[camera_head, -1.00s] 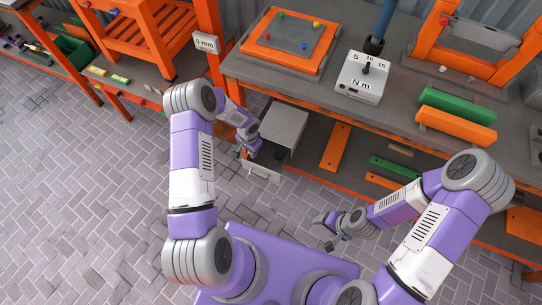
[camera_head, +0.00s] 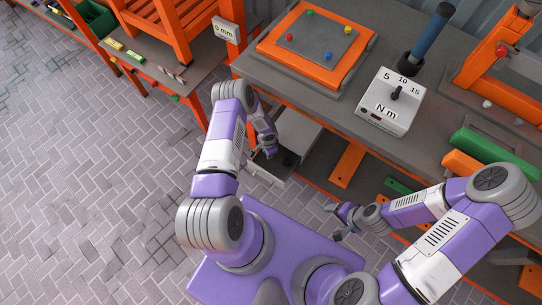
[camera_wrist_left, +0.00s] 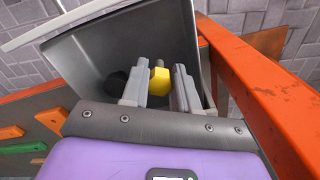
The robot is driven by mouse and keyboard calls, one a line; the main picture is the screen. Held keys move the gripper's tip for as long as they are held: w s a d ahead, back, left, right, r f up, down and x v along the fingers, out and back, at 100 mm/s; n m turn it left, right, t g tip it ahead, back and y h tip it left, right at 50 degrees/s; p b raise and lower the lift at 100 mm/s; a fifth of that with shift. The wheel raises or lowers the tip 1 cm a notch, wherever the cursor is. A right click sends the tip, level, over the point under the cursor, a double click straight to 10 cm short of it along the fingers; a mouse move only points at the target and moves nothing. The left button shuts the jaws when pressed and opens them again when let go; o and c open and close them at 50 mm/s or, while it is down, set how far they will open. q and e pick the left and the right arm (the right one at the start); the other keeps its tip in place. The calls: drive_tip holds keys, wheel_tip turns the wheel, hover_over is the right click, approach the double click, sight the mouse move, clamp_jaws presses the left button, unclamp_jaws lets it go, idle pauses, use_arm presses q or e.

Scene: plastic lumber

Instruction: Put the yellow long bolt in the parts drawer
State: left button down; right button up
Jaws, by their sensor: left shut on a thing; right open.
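The yellow long bolt (camera_wrist_left: 160,82) shows its yellow head between the fingers of my left gripper (camera_wrist_left: 160,74) in the left wrist view. The grey parts drawer (camera_wrist_left: 92,58) lies around and beyond the fingertips. In the head view the pulled-out drawer (camera_head: 262,178) is below the bench, and my left gripper (camera_head: 268,150) is over it. I cannot tell whether the bolt touches the drawer. My right gripper (camera_head: 340,222) is open and empty, away from the drawer.
A black part (camera_wrist_left: 116,80) lies in the drawer. The light grey cabinet (camera_head: 298,135) stands under the workbench (camera_head: 335,105). An orange post (camera_wrist_left: 238,75) runs close beside the drawer. The torque tester (camera_head: 390,102) stands on the bench. Paved floor at left is clear.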

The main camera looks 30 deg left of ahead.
use_arm(q)
wheel_tip(320, 180, down, 5)
drive_tip(key=shift+r+b, duration=0.1)
drive_tip(key=shift+b, duration=0.85)
drive_tip(key=shift+w, duration=0.1)
drive_tip(key=shift+r, duration=0.1)
drive_tip(key=c, duration=0.9)
unclamp_jaws()
drive_tip(key=shift+f, duration=0.2)
drive_tip(key=shift+o, duration=0.2)
drive_tip(key=shift+r, duration=0.1)
